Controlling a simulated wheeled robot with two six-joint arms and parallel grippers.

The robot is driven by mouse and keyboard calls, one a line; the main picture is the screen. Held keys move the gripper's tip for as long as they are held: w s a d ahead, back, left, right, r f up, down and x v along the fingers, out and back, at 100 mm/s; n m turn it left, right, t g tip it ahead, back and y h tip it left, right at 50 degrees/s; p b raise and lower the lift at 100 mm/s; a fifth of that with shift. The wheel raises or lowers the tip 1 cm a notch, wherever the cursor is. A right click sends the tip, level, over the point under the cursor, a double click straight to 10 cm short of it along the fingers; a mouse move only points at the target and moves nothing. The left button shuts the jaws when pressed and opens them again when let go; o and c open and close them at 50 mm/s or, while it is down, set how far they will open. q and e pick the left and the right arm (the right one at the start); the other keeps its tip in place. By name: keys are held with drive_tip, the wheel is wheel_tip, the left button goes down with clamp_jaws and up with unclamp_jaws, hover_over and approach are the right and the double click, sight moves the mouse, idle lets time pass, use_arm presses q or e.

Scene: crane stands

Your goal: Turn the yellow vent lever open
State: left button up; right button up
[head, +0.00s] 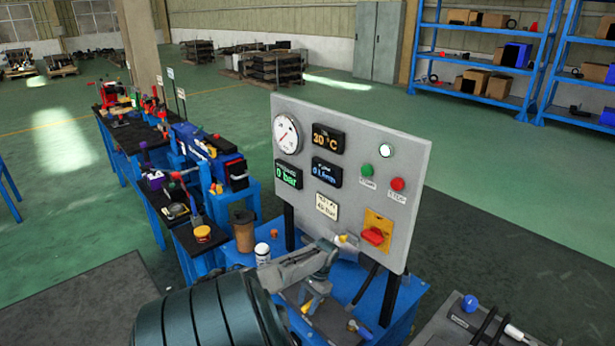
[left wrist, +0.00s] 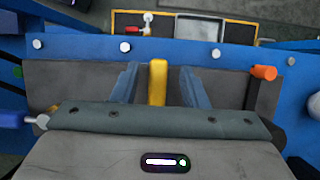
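The yellow vent lever (left wrist: 157,82) stands upright in the middle of the left wrist view. My left gripper (left wrist: 160,86) is open around it, with one finger on each side and a visible gap to both. In the head view my left gripper (head: 316,284) reaches down in front of the control panel, over the blue bench. Small yellow parts show close to it there, but I cannot tell which one is the lever. The lever's base is hidden behind the gripper body in the left wrist view. My right gripper is not in view.
The grey control panel (head: 350,165), with gauges, buttons and a red switch (head: 373,236), stands right behind the gripper. An orange-tipped lever (left wrist: 263,73) is right of the yellow one.

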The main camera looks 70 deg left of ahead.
sight(307, 307)
use_arm(q)
drive_tip(key=shift+r, duration=0.3)
drive_tip(key=r, duration=0.3)
drive_tip(key=shift+s+d, duration=0.3)
drive_tip(key=shift+d, duration=0.1)
drive_tip(key=s+d, duration=0.3)
drive_tip(key=d, duration=0.3)
drive_tip(key=s+d+r+b, duration=0.1)
drive_tip(key=s+d, duration=0.2)
drive_tip(key=d, duration=0.4)
drive_tip(key=shift+s+d+r, duration=0.2)
drive_tip(key=shift+s+d, duration=0.05)
drive_tip(key=shift+s, duration=0.1)
